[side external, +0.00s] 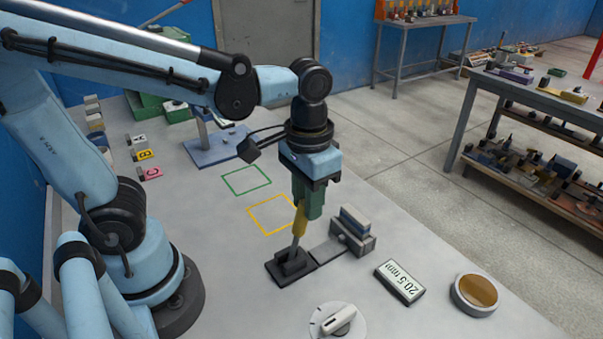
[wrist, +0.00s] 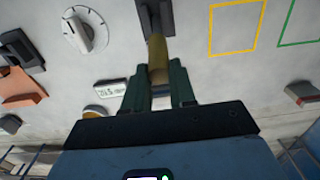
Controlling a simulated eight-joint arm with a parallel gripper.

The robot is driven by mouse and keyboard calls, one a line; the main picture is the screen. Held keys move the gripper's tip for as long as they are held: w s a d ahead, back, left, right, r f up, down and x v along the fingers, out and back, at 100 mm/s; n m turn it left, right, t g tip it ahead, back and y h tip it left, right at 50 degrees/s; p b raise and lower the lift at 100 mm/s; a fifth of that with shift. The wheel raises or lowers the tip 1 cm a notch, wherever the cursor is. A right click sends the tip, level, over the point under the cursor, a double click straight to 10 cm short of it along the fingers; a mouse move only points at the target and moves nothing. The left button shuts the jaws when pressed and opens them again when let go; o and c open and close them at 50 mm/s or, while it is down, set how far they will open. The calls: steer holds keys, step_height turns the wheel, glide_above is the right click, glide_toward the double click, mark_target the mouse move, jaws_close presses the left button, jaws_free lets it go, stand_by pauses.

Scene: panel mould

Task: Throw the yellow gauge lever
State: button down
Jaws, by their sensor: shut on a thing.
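The yellow gauge lever (side external: 300,222) stands on a dark base (side external: 290,265) on the table, tilted slightly, its top toward my gripper. My gripper (side external: 307,205) points down over the lever, and its green fingers are at the yellow handle. In the wrist view the yellow handle (wrist: 158,60) lies between the green fingers of my gripper (wrist: 157,85). My gripper is shut on the lever handle. The lever's upper end is partly hidden by the fingers in the side view.
A grey block fixture (side external: 353,232) joins the base by a flat plate. A 20.5 mm display (side external: 399,281), a round dial (side external: 338,321) and an amber disc (side external: 477,292) lie near. Yellow (side external: 250,212) and green (side external: 224,178) outlines mark bare table behind.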

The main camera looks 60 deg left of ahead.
steer(key=shift+s+r, duration=0.2)
steer(key=shift+s, duration=0.6)
steer(key=shift+s+r, duration=0.1)
steer(key=shift+s, duration=1.35)
